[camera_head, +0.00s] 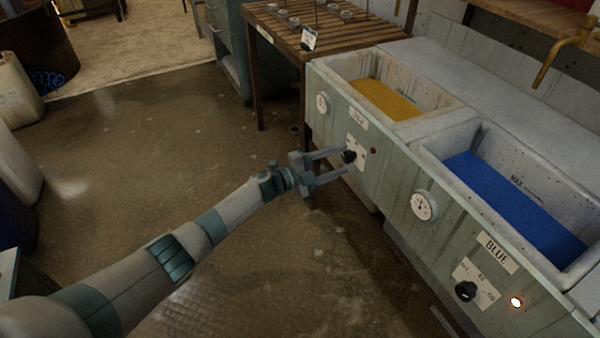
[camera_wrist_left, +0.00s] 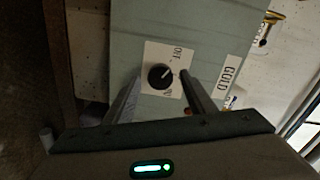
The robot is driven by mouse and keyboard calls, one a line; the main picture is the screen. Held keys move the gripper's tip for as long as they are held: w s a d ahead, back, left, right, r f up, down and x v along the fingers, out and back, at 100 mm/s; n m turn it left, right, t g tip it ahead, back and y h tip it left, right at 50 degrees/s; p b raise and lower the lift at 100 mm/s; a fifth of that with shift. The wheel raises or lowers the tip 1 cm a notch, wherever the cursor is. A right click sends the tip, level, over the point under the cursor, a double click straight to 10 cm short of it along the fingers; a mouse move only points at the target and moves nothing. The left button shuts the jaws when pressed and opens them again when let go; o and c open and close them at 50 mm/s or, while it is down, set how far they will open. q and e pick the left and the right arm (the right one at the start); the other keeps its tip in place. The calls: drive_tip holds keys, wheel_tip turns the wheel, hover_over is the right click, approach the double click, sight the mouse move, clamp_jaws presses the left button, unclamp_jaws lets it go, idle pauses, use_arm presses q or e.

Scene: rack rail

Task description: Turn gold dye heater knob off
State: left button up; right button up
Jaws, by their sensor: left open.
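The gold dye heater knob (camera_head: 349,156) is black, on a white plate on the front of the vat with yellow dye. In the left wrist view the knob (camera_wrist_left: 160,76) sits beside the GOLD label (camera_wrist_left: 229,77); its pale pointer mark slants to the upper right, and OFF (camera_wrist_left: 178,54) is printed above right. My left gripper (camera_head: 345,161) is open, its fingers reaching toward the panel on either side of the knob. I cannot tell whether they touch it. A small dark red lamp (camera_head: 373,151) beside the plate looks unlit. My right gripper is out of view.
The blue vat's knob (camera_head: 466,291) and glowing lamp (camera_head: 516,302) are at the right on the same front. Round gauges (camera_head: 424,205) stick out from the panel. A slatted wooden table (camera_head: 330,35) stands beyond the vats. The floor (camera_head: 130,150) at left is clear.

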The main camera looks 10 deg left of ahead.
use_arm(q)
drive_tip(key=p+v, duration=0.1)
drive_tip(key=v, duration=1.4)
drive_tip(key=shift+s+a, duration=0.25)
drive_tip(key=shift+a, duration=0.1)
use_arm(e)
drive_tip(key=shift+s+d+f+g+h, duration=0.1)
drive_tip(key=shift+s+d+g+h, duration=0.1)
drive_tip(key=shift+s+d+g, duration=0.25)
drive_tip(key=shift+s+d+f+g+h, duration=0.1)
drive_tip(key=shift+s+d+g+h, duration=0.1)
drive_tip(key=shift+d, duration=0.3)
use_arm(q)
drive_tip(key=shift+r, duration=0.1)
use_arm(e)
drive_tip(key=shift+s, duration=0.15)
